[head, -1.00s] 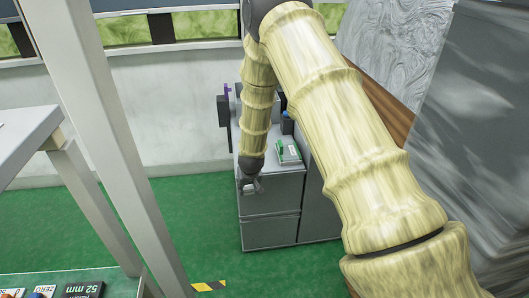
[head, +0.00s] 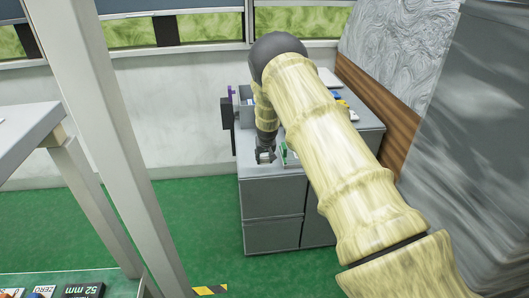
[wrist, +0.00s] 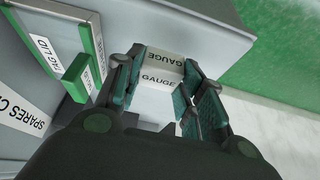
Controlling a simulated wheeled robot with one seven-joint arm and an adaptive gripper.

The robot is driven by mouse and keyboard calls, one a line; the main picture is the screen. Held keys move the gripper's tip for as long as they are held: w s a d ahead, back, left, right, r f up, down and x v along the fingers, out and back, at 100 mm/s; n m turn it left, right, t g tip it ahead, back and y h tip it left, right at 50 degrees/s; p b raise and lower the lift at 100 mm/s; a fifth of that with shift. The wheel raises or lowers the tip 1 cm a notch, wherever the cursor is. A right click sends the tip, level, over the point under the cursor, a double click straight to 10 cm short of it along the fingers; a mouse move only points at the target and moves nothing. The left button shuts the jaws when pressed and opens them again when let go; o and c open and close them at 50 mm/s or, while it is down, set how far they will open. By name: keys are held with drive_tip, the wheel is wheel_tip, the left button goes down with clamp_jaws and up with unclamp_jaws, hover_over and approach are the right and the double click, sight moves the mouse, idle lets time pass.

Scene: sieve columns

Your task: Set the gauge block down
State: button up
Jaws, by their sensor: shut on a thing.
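My gripper (head: 265,157) is over the front left part of the grey cabinet's (head: 272,232) top, its fingers pointing down. In the wrist view my gripper (wrist: 163,95) is shut on the gauge block (wrist: 160,72), a pale block with "GAUGE" printed on two faces. The block sits between the two teal finger pads. The grey cabinet top (wrist: 205,25) shows around it. I cannot tell whether the block touches that top.
A grey bin (head: 245,95) stands at the cabinet's back left. Green floor (wrist: 285,65) lies beyond the cabinet edge.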

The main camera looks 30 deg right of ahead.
drive_tip(key=w+d, duration=0.1)
drive_tip(key=w, duration=0.1)
drive_tip(key=w+d, duration=0.1)
drive_tip(key=w, duration=0.2)
drive_tip(key=w+d+p, duration=0.1)
drive_tip(key=w+d, duration=0.1)
drive_tip(key=w, duration=0.1)
drive_tip(key=shift+f, duration=0.4)
drive_tip(key=shift+f+p, duration=0.7)
drive_tip(key=shift+f, duration=1.05)
drive_tip(key=shift+a+f, duration=0.1)
drive_tip(key=shift+f, duration=0.05)
drive_tip(key=o, duration=1)
